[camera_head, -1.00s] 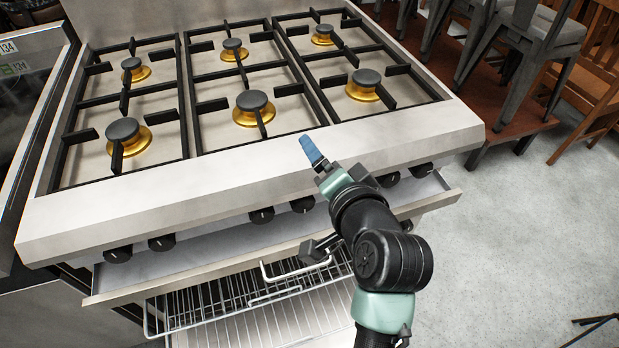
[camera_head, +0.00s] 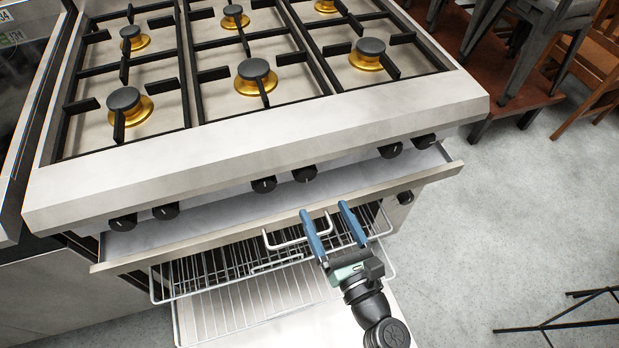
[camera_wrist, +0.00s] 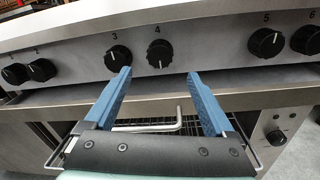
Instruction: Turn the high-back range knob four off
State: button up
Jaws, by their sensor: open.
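Knob three (camera_wrist: 117,58) is close on the left; knob five (camera_wrist: 266,43) is farther right. A metal ledge (camera_wrist: 60,99) juts out below the knobs. Below it, the oven is open with a wire rack (camera_head: 235,270) out.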

aim_at(307, 176)
jog(key=b+x, duration=0.1)
jog(key=x, duration=0.8)
jog(key=shift+w+a+b, duration=0.1)
jog(key=shift+w+b, duration=0.05)
jog(key=shift+b, duration=0.2)
jog(key=c, duration=1.4)
